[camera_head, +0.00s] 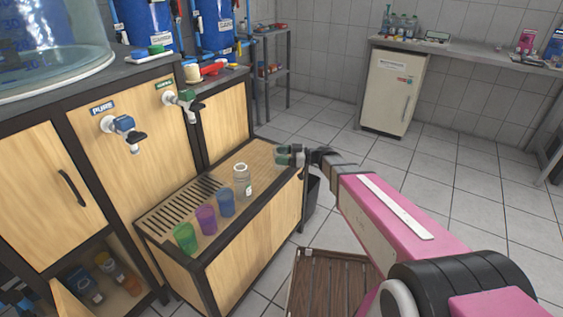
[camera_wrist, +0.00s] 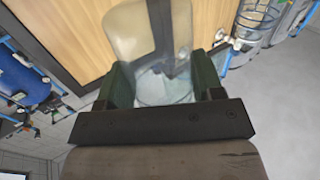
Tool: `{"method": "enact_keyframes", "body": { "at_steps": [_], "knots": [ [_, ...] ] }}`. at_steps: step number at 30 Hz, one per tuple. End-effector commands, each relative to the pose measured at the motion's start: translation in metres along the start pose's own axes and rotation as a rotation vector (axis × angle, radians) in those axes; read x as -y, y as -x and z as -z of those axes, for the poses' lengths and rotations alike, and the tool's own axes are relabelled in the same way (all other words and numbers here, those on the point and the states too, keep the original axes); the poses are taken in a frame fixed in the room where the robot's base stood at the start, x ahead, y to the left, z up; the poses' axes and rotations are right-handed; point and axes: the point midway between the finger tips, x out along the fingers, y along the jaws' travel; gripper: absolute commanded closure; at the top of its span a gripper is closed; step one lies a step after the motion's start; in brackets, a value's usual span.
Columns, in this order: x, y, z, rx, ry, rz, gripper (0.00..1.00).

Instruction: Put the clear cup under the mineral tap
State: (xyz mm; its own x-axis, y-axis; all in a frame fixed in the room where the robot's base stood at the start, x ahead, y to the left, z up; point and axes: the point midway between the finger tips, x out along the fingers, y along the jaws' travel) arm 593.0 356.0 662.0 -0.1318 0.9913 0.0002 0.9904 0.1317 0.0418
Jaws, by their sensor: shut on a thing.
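My gripper (camera_head: 291,155) is at the right end of the wooden ledge, shut on the clear cup (camera_head: 281,154). In the wrist view, the see-through cup (camera_wrist: 160,88) shows between the two green fingers of my gripper (camera_wrist: 163,82). The mineral tap (camera_head: 184,99), with a green knob and a green label that is too small to read, sticks out of the wooden cabinet to the left of my gripper. The slotted drip ledge (camera_head: 178,207) lies below the taps. The cup is apart from the mineral tap.
A tap labelled PURE (camera_head: 122,128) is left of the mineral tap. Green (camera_head: 185,238), purple (camera_head: 206,220) and blue (camera_head: 226,203) cups and a pale bottle (camera_head: 242,180) stand along the ledge's front. A slatted wooden stand (camera_head: 325,280) is on the floor.

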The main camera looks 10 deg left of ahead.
Motion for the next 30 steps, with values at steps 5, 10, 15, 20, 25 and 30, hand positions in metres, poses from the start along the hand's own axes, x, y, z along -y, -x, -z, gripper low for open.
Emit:
{"method": "enact_keyframes", "body": {
  "at_steps": [5,10,15,20,25,30],
  "knots": [
    [0.000,0.000,-0.024,0.001,-0.002,-0.002,0.64],
    [0.002,0.000,-0.029,0.001,-0.001,-0.003,0.64],
    [0.002,0.000,-0.029,0.001,-0.001,-0.003,0.64],
    [0.002,0.000,-0.032,0.001,-0.001,-0.003,0.32],
    [0.002,0.000,-0.032,0.001,-0.001,-0.003,0.13],
    [0.002,0.000,-0.032,0.001,-0.001,-0.003,0.13]
  ]
}}
